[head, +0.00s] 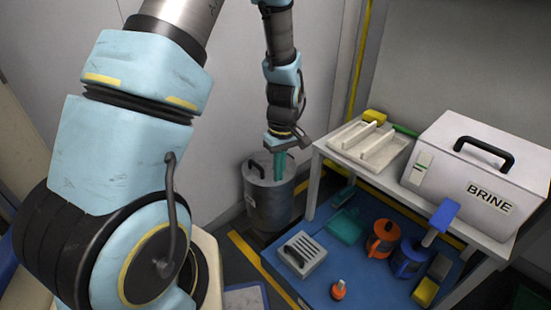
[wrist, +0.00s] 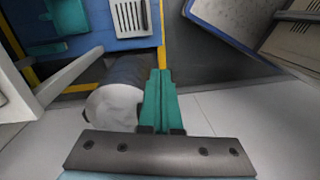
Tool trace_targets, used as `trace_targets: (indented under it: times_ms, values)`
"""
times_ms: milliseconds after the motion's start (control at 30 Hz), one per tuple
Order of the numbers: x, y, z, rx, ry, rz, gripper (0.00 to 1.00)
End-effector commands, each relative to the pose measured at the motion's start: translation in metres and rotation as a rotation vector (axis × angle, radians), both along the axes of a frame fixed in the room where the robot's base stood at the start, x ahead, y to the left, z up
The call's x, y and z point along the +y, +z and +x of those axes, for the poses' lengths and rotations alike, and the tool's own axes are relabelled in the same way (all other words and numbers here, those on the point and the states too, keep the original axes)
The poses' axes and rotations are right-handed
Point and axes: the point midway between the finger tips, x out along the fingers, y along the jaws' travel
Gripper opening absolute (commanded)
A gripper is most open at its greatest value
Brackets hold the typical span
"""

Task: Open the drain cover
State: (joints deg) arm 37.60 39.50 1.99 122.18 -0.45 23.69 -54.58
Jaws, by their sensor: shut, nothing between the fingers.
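A light grey slotted piece with a black handle (head: 302,254), which looks like the drain cover, lies flat on a blue surface. It also shows at the top of the wrist view (wrist: 128,18). My gripper (head: 279,176) has teal fingers and points down, well behind and above the slotted piece. Its fingers are pressed together and empty in the wrist view (wrist: 160,74). A dark grey canister (head: 268,208) stands under the gripper; its pale round top (wrist: 112,108) is beside the fingers. I cannot tell whether the fingers touch it.
A white table (head: 440,238) carries a box marked BRINE (head: 478,172) and a pale tray (head: 352,150). Below it, the blue surface (head: 345,293) holds orange and blue mugs, a teal dustpan and several small items. A wall stands close behind the canister.

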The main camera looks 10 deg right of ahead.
Motion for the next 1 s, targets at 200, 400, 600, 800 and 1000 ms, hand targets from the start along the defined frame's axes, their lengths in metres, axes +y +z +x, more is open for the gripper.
trace_targets:
  times_ms: [200, 400, 600, 800, 1000]
  values:
    - [0.007, 0.018, 0.002, -0.004, -0.014, -0.009, 0.00]
    - [0.006, 0.013, 0.001, -0.001, 0.006, -0.016, 0.00]
    - [-0.022, -0.047, -0.018, 0.027, 0.309, -0.082, 0.00]
    - [-0.044, -0.132, -0.037, 0.026, 0.850, -0.105, 0.00]
    - [-0.034, -0.207, -0.055, -0.040, 1.364, -0.024, 0.00]
